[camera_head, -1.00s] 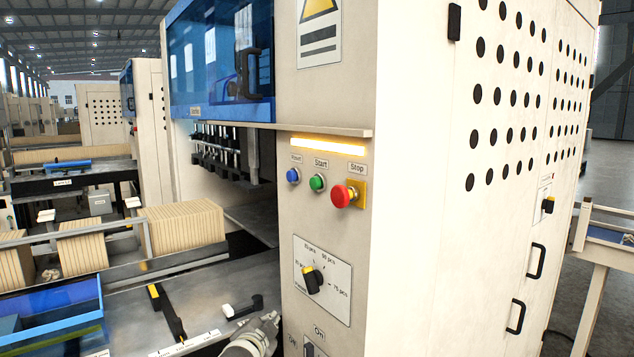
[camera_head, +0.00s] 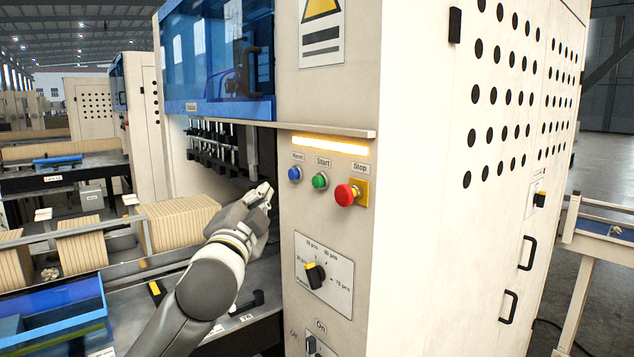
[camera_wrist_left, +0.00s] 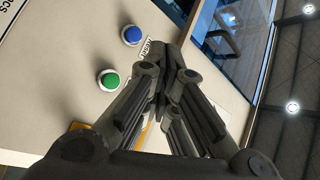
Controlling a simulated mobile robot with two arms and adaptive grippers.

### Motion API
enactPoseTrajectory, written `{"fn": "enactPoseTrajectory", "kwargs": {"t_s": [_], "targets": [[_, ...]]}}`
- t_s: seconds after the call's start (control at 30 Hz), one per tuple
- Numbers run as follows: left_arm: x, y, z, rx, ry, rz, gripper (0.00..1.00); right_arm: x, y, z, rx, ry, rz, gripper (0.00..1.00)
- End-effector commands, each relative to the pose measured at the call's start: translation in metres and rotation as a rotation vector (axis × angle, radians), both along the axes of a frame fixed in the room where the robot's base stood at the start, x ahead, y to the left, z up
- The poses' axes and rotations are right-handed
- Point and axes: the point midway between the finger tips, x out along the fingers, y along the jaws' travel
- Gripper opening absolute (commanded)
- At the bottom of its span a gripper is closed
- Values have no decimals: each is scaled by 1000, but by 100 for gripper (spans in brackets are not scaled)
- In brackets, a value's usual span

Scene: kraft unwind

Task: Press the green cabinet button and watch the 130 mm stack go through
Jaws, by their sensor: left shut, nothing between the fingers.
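The green Start button (camera_head: 320,181) is on the cabinet front (camera_head: 325,225), between the blue Reset button (camera_head: 294,173) and the red Stop button (camera_head: 346,195). My left gripper (camera_head: 266,188) is shut and empty, a little left of and below the blue button, apart from the panel. In the left wrist view the green button (camera_wrist_left: 109,79) and the blue button (camera_wrist_left: 132,35) lie left of my shut fingers (camera_wrist_left: 163,75). The kraft stack (camera_head: 178,220) stands upright on the conveyor, left of my arm. My right gripper is out of view.
A lit amber strip (camera_head: 330,145) is above the buttons. A selector dial (camera_head: 315,275) is below them. A narrow ledge (camera_head: 290,127) juts out above the panel, under the blue window (camera_head: 218,55). A blue tray (camera_head: 55,310) is at lower left.

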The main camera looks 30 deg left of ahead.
Motion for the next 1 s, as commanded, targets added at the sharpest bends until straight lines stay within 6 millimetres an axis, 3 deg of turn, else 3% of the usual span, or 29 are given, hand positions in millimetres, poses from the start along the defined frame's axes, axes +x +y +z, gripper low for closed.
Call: {"fn": "enactPoseTrajectory", "kwargs": {"t_s": [0.43, 1.0], "targets": [[8, -3, 1, -3, 0, -1, 0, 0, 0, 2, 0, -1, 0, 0], [73, -29, 0, -3, 1, 1, 0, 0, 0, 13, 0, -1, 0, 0]]}}
